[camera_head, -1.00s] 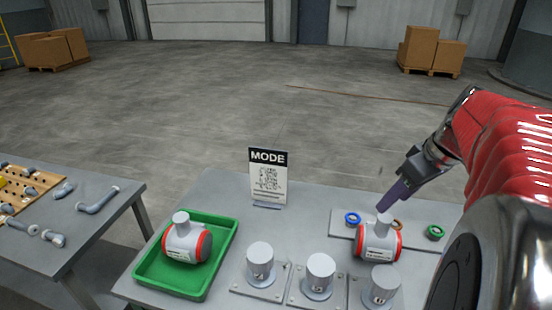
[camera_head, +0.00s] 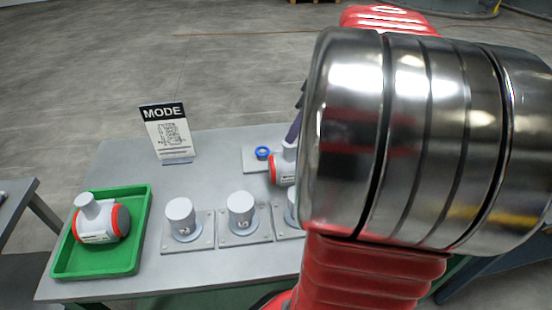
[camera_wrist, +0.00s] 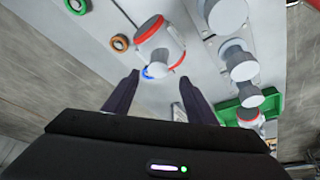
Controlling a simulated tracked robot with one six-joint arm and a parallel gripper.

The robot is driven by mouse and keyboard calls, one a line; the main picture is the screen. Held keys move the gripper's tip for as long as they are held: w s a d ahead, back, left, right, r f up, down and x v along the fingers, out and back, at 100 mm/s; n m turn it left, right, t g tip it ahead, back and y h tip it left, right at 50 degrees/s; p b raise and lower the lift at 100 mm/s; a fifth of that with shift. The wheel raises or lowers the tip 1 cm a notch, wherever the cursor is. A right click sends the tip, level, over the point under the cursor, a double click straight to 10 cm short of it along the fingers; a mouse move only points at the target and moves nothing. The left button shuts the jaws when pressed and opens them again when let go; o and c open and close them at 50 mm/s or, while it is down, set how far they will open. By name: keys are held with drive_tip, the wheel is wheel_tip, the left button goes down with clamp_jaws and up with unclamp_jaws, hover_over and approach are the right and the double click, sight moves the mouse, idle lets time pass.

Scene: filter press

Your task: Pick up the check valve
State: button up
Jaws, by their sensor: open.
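A white check valve with red end rings (camera_head: 281,172) stands at the right part of the table, partly hidden behind my arm in the head view. In the wrist view this valve (camera_wrist: 157,35) is just beyond the fingertips, its round stub facing the camera. My gripper (camera_wrist: 159,77) is open, with one dark finger on each side and nothing held between them. In the head view only a piece of a purple finger shows, close above the stub. A second similar valve (camera_head: 103,226) sits in the green tray (camera_head: 143,205) at the left.
Numbered grey cylinders on square plates, including one (camera_head: 182,217) and another (camera_head: 241,211), line the table's front. A blue ring (camera_head: 262,153) lies on a plate near the valve. A MODE sign (camera_head: 166,131) stands at the back. The table between sign and cylinders is clear.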

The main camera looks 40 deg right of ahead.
sight(295, 146)
drive_tip(key=shift+x, duration=2)
drive_tip(key=shift+x, duration=2.6)
drive_tip(key=shift+d, duration=0.15)
drive_tip(key=c, duration=1.2)
drive_tip(key=shift+r, duration=0.15)
